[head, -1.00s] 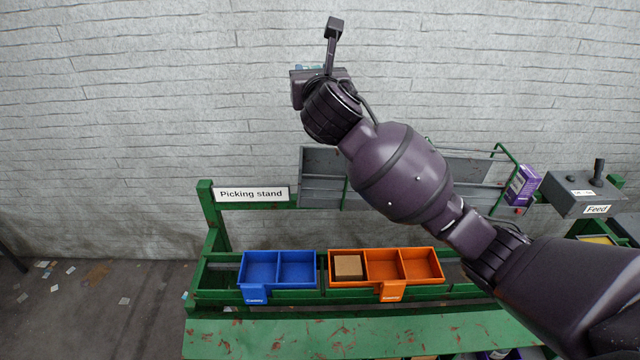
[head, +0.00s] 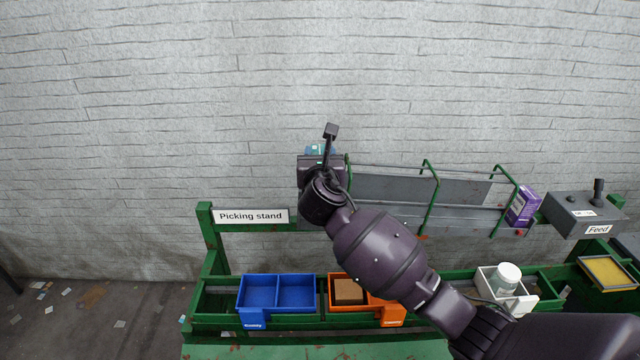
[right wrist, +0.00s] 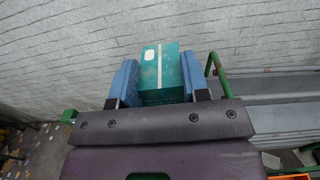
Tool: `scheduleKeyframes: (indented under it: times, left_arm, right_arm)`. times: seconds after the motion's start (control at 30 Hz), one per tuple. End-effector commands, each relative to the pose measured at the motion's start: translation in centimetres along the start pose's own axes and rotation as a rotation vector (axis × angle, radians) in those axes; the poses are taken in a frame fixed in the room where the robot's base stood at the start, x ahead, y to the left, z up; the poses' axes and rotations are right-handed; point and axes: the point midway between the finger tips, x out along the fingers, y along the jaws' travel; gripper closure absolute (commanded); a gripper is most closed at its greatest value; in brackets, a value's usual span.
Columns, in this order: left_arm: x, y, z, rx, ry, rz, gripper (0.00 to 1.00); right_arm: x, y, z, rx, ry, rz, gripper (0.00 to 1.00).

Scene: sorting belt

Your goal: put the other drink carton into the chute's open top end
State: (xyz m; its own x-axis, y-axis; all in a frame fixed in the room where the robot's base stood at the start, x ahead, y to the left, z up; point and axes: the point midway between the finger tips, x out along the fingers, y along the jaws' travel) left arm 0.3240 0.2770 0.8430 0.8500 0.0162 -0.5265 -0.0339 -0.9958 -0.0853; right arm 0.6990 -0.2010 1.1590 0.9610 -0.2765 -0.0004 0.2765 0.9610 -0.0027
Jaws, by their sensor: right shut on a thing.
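My right gripper (head: 320,152) is shut on a teal drink carton (right wrist: 162,72), held between its two blue fingers in the right wrist view. In the head view only a small teal part of that carton (head: 318,148) shows above the gripper. The grey chute (head: 390,188) with green hoops runs along the back of the stand, sloping down to the right. The gripper is at the chute's left, upper end and hides part of it; I cannot tell if the carton is over the opening. A purple carton (head: 523,206) stands at the chute's right end. My left gripper is not in view.
A blue tray (head: 278,308) and an orange tray (head: 392,318) holding a brown box (head: 350,291) sit on the green stand. A white bin (head: 520,305) holds a white jar (head: 506,277). A grey Feed box (head: 582,212) stands at the right.

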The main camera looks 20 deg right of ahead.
Motion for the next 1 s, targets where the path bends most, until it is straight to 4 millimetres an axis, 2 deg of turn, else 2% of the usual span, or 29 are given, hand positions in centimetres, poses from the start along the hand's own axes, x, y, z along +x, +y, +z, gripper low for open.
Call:
scheduleKeyframes:
  times: [0.03,0.1,0.37,0.63,1.0]
  left_arm:
    - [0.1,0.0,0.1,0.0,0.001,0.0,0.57]
    - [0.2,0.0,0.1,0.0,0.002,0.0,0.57]
    - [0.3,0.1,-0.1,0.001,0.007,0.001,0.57]
    - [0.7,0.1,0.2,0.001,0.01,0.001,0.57]
    - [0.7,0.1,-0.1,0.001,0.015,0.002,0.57]
  right_arm:
    - [0.0,0.0,-1.1,0.0,0.004,-0.001,0.9]
    - [0.0,0.0,-1.9,-0.001,0.002,0.0,0.9]
    - [0.0,0.0,-3.3,0.0,0.002,0.0,0.9]
    - [0.0,0.0,-6.8,0.0,0.002,0.0,0.9]
    - [0.0,0.0,-7.1,0.0,0.0,0.0,0.9]
